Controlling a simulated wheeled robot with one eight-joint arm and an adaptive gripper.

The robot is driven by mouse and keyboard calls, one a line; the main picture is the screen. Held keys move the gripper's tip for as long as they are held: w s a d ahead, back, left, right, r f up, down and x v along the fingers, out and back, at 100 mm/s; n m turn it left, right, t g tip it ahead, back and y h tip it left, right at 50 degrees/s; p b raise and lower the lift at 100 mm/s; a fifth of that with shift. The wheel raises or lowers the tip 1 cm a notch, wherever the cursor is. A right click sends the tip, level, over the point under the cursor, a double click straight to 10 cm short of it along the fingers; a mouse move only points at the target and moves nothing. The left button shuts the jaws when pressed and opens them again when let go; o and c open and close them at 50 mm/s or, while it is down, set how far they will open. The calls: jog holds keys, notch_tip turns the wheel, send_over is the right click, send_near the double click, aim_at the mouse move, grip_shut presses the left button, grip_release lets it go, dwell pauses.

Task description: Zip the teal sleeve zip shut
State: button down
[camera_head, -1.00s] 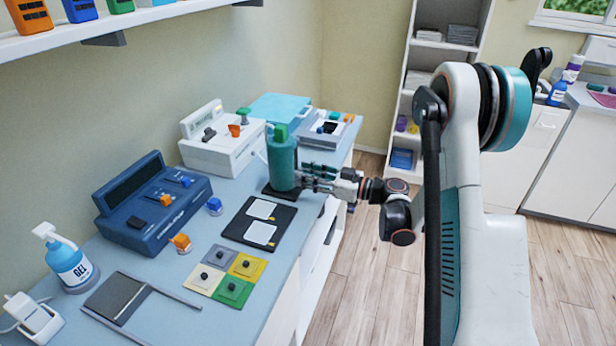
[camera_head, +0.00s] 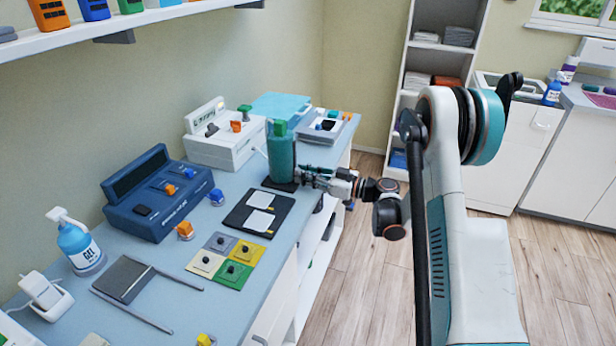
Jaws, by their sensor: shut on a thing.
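The teal sleeve (camera_head: 283,152) stands upright like a bottle on a small dark base (camera_head: 279,184) near the right edge of the blue worktop. It has a green top (camera_head: 280,128). My gripper (camera_head: 303,175) is at the lower right side of the sleeve, coming in from the right. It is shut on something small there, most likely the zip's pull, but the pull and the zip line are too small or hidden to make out. I cannot tell how far the zip is closed.
A black mat with two white pads (camera_head: 261,221) lies just in front of the sleeve. A white device (camera_head: 225,147) stands behind and left. A dark blue console (camera_head: 155,200) and four coloured squares (camera_head: 232,252) lie nearer. Floor right of the worktop is clear.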

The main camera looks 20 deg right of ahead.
jog(key=shift+f, duration=0.2)
jog(key=c, duration=1.6)
grip_release()
jog(key=shift+f, duration=0.1)
jog(key=v, duration=1.2)
jog(key=shift+a, duration=0.1)
